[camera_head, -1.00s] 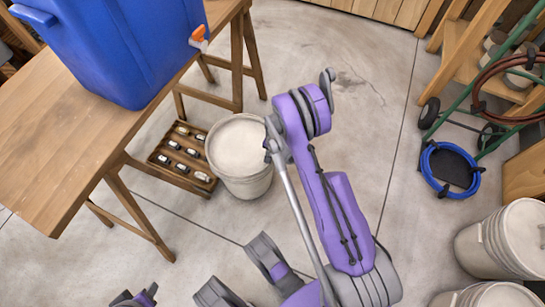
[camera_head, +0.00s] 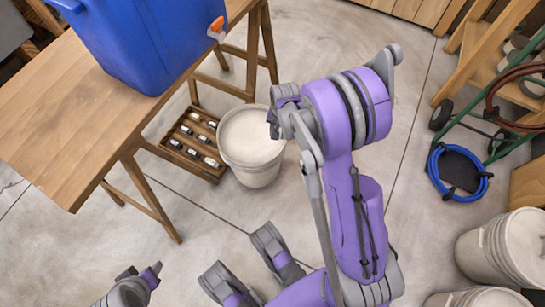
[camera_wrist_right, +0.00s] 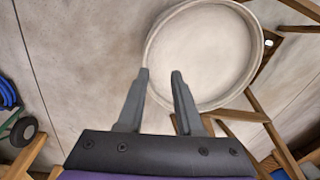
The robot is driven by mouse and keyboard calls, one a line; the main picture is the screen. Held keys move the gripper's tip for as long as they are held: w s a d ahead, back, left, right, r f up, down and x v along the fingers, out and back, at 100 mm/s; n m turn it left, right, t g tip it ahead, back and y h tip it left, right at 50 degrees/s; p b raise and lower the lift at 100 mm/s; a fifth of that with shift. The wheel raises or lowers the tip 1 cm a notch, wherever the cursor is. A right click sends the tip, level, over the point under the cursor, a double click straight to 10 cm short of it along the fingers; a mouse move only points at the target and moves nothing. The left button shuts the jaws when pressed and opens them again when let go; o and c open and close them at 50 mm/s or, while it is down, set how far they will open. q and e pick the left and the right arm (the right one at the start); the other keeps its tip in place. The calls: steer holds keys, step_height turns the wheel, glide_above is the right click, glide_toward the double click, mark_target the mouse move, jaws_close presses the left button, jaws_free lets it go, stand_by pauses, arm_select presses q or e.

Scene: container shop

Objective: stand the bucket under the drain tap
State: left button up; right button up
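The off-white bucket (camera_head: 254,146) stands upright on the floor beside the wooden table, below it in the picture from the orange drain tap (camera_head: 216,27). The tap sticks out from the blue container (camera_head: 150,40) on the table. I cannot tell if the bucket's floor spot is directly below the tap. In the right wrist view the bucket's round pale top (camera_wrist_right: 205,50) fills the upper middle. My right gripper (camera_wrist_right: 159,74) is open and empty, its two fingers apart over the near rim; contact is unclear. In the head view my wrist hides the fingers.
A wooden crate of small bottles (camera_head: 193,142) sits on the floor close to the bucket's left side. The wooden table (camera_head: 60,110) has splayed legs beside both. More buckets (camera_head: 505,248) and a blue hose (camera_head: 458,170) are at the right. Floor between is clear.

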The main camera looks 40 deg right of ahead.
steer(key=s+a+r+n+t, duration=0.1)
steer(key=s+a+r+n, duration=0.4)
steer(key=a+r, duration=0.55)
steer(key=s+a+r+n+t, duration=0.1)
steer(key=s+a+r+n, duration=0.1)
steer(key=s, duration=0.3)
steer(key=s+a+r+n+t, duration=0.1)
steer(key=s+a+r+n, duration=0.2)
steer(key=s+a+n, duration=0.1)
steer(key=s+a, duration=0.1)
steer(key=s, duration=0.1)
steer(key=shift+s+n, duration=0.3)
steer(key=shift+n, duration=0.1)
steer(key=shift+r, duration=0.1)
stand_by(0.8)
